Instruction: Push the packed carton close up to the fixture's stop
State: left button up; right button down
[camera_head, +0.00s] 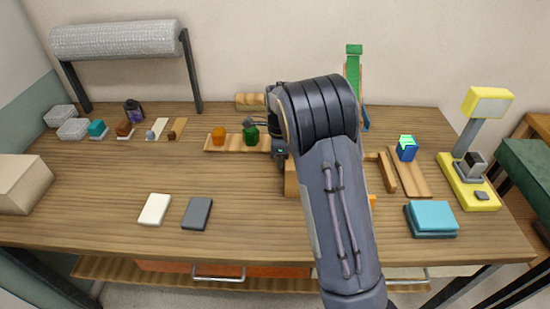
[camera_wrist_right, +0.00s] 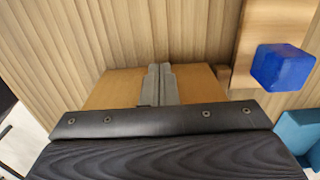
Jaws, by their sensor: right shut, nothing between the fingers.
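My right arm covers the middle of the table in the head view and hides most of the fixture and carton there. In the right wrist view my right gripper (camera_wrist_right: 160,75) is shut and empty, its fingertips over a brown box-like surface (camera_wrist_right: 112,88), probably the packed carton. I cannot tell whether they touch it. A brown piece (camera_head: 290,180) shows left of my forearm, and a wooden piece (camera_head: 388,172) shows right of it; which belongs to the carton or the fixture's stop is unclear. My left gripper is not in view.
A blue block (camera_wrist_right: 283,67) is on a wooden board, also seen in the head view (camera_head: 412,180). Teal box (camera_head: 432,217) and yellow stand (camera_head: 470,190) are at right. A board (camera_head: 234,144) holds orange and green items. The front left is mostly clear around two flat pads.

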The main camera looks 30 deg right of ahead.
jog(key=s+d, duration=0.2)
jog(key=d, duration=0.1)
jog(key=s+d+p, duration=0.1)
jog(key=s+d, duration=0.1)
jog(key=d, duration=0.1)
jog(key=s+d, duration=0.1)
jog(key=d, duration=0.2)
jog(key=shift+s+d, duration=0.2)
jog(key=shift+s, duration=0.2)
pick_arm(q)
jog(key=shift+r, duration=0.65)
